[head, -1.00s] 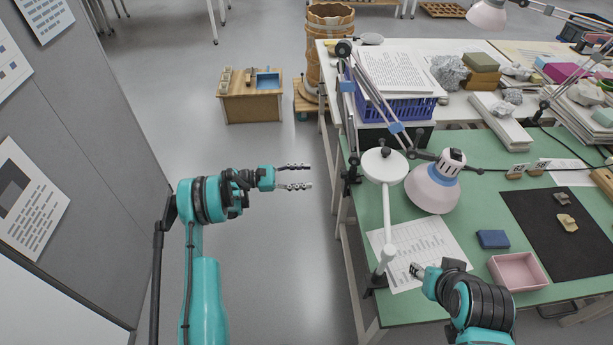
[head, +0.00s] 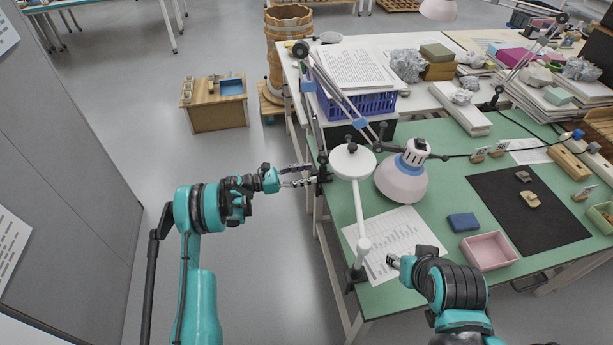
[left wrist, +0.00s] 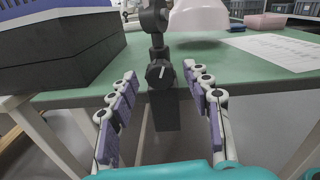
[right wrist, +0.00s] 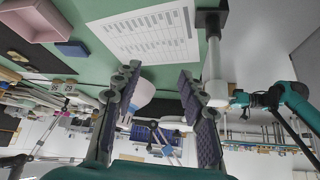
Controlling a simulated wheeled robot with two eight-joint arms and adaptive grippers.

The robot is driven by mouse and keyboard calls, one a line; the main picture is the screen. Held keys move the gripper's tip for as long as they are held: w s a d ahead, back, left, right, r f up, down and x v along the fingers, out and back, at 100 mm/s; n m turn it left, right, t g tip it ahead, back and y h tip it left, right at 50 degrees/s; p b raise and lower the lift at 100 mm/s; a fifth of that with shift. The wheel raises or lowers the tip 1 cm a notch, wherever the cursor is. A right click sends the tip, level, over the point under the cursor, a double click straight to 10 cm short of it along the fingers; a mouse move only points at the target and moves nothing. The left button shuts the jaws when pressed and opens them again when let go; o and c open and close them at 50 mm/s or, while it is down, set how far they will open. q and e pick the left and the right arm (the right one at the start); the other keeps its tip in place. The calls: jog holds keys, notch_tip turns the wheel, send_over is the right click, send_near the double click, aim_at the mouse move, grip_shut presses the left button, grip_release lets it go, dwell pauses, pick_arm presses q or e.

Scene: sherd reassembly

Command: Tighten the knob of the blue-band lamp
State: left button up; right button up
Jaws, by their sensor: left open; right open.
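My right gripper (head: 393,261) is open and empty over the table's front, near the printed sheet (head: 398,240).
A white post with a round disc (head: 352,162) stands between my grippers, clamped at the table's front left. A blue crate (head: 375,103) stands behind the lamp. A pink tray (head: 488,251), blue box (head: 463,222) and black mat (head: 520,235) lie right.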

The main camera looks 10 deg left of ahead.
pick_arm(q)
jog(key=shift+d, duration=0.15)
grip_shut()
jog(key=m, duration=0.5)
jog(key=shift+m, duration=0.4)
grip_release()
jog(key=v, duration=1.2)
